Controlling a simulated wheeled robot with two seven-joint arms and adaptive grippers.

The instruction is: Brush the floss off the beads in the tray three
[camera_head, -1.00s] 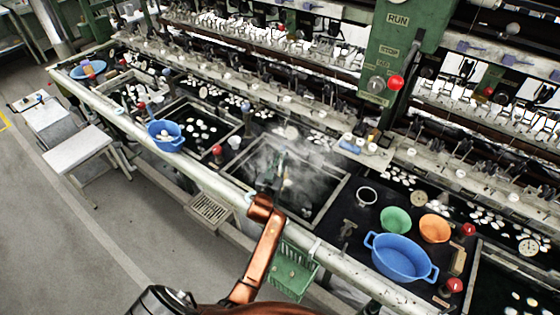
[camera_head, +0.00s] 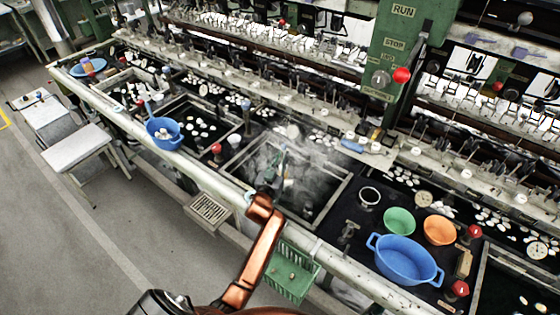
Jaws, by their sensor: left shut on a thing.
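My left arm reaches up from the bottom edge to the steaming basin (camera_head: 318,218). My left gripper (camera_head: 278,172) is over the dark water, partly veiled by steam. It is shut on a slim thing with a pale blue-green part (camera_head: 284,158), which looks like a brush; its lower end is hard to make out. Steam hides most of the water, so I cannot make out beads or floss there. I cannot tell which basin is called tray three. My right gripper does not show.
A green basket (camera_head: 291,272) hangs on the front rail. Another blue tub (camera_head: 164,133) stands left. A machine with levers runs behind.

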